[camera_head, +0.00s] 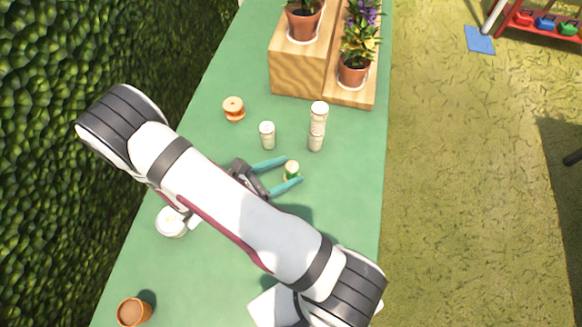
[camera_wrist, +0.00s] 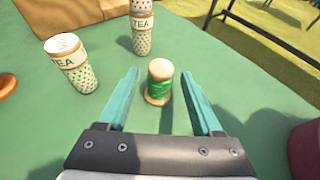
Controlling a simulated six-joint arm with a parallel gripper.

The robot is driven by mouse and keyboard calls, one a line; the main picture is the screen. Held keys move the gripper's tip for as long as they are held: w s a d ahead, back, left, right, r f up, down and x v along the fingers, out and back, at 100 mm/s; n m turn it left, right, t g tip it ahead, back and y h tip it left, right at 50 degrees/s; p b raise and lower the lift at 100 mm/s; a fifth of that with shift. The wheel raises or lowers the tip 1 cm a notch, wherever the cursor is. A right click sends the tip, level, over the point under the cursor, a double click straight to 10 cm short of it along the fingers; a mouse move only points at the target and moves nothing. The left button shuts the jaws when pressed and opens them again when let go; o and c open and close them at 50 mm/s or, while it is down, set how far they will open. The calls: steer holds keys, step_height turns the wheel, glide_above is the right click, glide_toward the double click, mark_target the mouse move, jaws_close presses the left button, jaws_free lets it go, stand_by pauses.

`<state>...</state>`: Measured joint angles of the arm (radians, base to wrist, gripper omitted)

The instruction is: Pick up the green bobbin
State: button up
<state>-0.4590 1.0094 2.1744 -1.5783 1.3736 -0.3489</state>
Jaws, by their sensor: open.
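The green bobbin (camera_wrist: 159,84) stands upright on the green table, with pale ends and green thread around its middle. In the wrist view it is between and slightly beyond the middle of my gripper's (camera_wrist: 162,88) two teal fingers, with a gap on each side. The head view shows the bobbin (camera_head: 291,170) near the fingertips of my gripper (camera_head: 289,170), which is open and empty. The lower part of the bobbin is partly hidden in the head view by a finger.
Two tea tins, a short one (camera_head: 267,135) and a taller one (camera_head: 317,127), stand beyond the bobbin. An orange bobbin (camera_head: 234,109) is at the back left. Potted plants stand on a wooden stand (camera_head: 299,72) at the back. A terracotta pot (camera_head: 134,312) is at the front left.

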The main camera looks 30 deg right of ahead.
mark_target(301, 172)
steer(key=x, duration=0.6)
steer(key=shift+a+f, duration=0.2)
steer(key=shift+f, duration=0.2)
jaws_close()
